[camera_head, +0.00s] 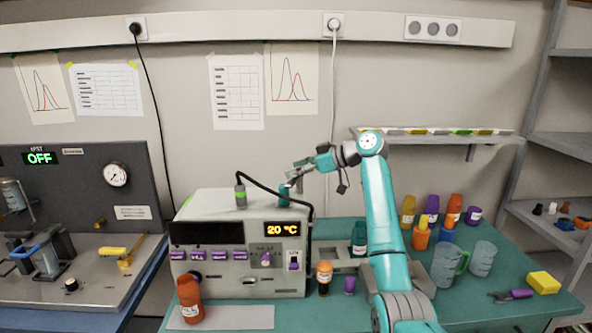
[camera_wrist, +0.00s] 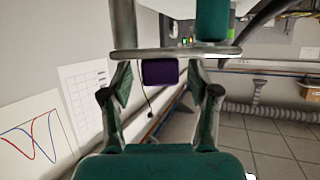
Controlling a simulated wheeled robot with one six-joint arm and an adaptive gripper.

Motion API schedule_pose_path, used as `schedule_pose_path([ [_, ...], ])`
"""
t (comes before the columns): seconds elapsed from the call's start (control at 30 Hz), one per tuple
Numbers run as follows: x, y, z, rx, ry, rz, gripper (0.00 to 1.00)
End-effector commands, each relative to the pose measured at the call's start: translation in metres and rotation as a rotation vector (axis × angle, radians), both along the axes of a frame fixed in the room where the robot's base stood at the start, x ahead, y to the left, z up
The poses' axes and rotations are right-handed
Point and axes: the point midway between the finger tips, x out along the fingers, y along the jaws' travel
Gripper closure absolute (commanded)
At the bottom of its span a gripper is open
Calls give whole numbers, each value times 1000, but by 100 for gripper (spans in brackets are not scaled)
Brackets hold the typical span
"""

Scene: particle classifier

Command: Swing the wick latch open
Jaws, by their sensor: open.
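The classifier (camera_head: 240,240) is a light grey box with a black front strip reading 20 °C. A teal cylinder (camera_head: 284,192) stands at its top right, partly hidden by my gripper (camera_head: 302,176). In the wrist view a purple block (camera_wrist: 160,71), which looks like the wick latch, sits under a grey plate (camera_wrist: 170,53). The teal cylinder (camera_wrist: 213,18) rises above that plate. My gripper (camera_wrist: 160,92) is open, with one finger on each side of the purple block and visible gaps. I cannot tell whether the block is at fingertip depth. I cannot make it out in the head view.
A black hose (camera_head: 270,192) arches from a green-banded fitting (camera_head: 240,196) over the classifier's top. Mugs, bottles and a yellow block (camera_head: 543,283) occupy the right bench.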

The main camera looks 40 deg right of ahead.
Motion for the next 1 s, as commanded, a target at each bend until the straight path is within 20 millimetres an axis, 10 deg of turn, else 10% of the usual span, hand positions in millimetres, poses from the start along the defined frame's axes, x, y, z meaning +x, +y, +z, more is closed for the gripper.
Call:
schedule_pose_path([
  [0.33,3,2,-1,-1,1,0,42],
  [0.57,2,2,-1,-1,1,0,100],
  [1.0,10,1,-1,1,2,25,100],
])
